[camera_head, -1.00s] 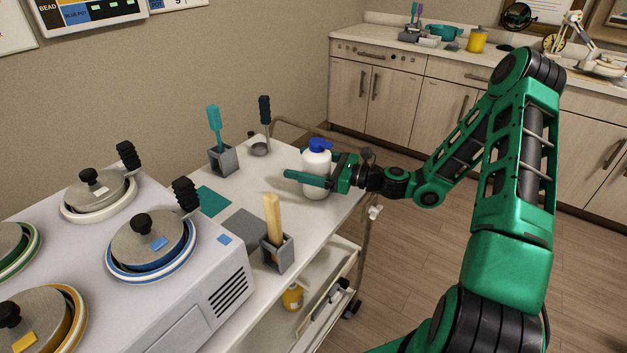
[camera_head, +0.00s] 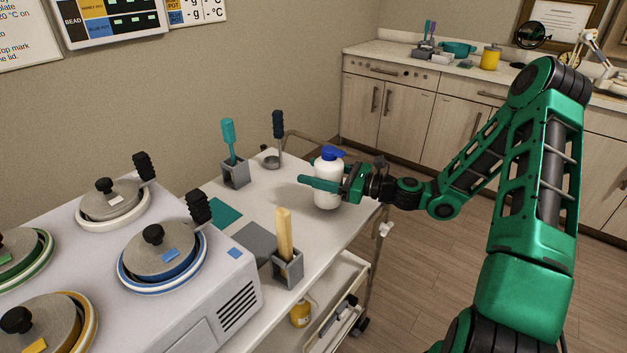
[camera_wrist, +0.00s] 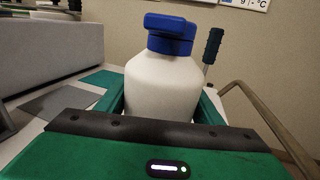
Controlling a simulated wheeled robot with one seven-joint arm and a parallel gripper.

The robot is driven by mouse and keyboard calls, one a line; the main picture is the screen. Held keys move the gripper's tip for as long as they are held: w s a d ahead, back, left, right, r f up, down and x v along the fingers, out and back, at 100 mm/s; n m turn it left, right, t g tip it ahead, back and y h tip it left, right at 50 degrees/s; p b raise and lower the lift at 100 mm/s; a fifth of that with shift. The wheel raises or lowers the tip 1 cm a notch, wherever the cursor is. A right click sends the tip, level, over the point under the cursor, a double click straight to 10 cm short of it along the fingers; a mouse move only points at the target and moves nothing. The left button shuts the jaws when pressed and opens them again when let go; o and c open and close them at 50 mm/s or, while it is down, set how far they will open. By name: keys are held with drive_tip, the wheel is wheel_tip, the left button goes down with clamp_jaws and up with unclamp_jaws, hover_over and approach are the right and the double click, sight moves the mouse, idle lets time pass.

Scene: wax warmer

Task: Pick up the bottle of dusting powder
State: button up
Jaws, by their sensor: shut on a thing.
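The bottle of dusting powder (camera_head: 327,188) is white with a blue cap. It stands upright at the right end of the white cart top (camera_head: 322,229); I cannot tell whether its base touches the surface. My gripper (camera_head: 322,184) comes in from the right, level, with its green fingers around the bottle's body, shut on it. In the wrist view the bottle (camera_wrist: 163,88) fills the space between the fingers, its cap upright above them. Its lower part is hidden behind the gripper body there.
A holder with a teal spatula (camera_head: 229,140), a dark-handled tool (camera_head: 278,128) and a holder with wooden sticks (camera_head: 285,240) stand near the bottle. The wax warmer (camera_head: 190,290) with several lidded pots fills the left. A counter (camera_head: 400,62) runs behind.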

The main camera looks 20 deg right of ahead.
drive_tip(key=s+a+r, duration=0.7)
drive_tip(key=a+r, duration=0.2)
drive_tip(key=shift+a, duration=0.15)
